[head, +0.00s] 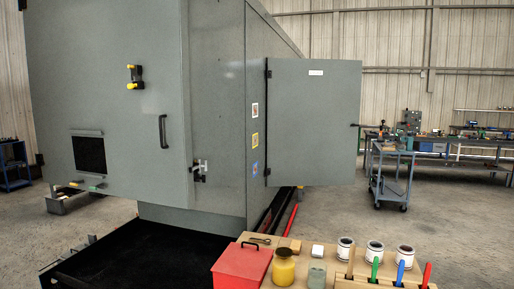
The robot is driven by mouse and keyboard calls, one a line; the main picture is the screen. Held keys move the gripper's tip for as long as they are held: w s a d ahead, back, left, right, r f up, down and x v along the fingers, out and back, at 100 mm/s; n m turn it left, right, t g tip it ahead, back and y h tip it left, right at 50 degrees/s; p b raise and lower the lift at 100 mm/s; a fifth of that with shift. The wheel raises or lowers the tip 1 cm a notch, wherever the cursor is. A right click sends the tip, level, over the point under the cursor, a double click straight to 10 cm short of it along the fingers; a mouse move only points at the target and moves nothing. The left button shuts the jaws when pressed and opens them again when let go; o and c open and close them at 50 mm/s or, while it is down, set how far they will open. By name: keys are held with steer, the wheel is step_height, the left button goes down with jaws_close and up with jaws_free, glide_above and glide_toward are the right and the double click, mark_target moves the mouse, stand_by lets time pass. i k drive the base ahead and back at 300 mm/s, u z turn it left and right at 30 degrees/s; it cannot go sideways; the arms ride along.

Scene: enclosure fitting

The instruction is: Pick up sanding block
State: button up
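One is a tan block (296,245), which looks most like the sanding block. At this size I cannot tell for sure which one is the sanding block. Nothing touches the tan block from above. My gripper is not in view.
A red box (240,269), a yellow jar (284,268) and a grey-green item (317,275) stand in front of the blocks. Several cans (375,252) and colored-handled tools (400,272) are to the right. A large grey enclosure (215,110) with an open door (313,120) stands behind.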

mark_target(296, 246)
steer(key=u, duration=0.3)
steer(key=i, duration=0.5)
steer(key=u, duration=0.75)
steer(key=i, duration=1.05)
steer(key=z, duration=0.4)
steer(key=i, duration=1.05)
steer(key=z, duration=0.65)
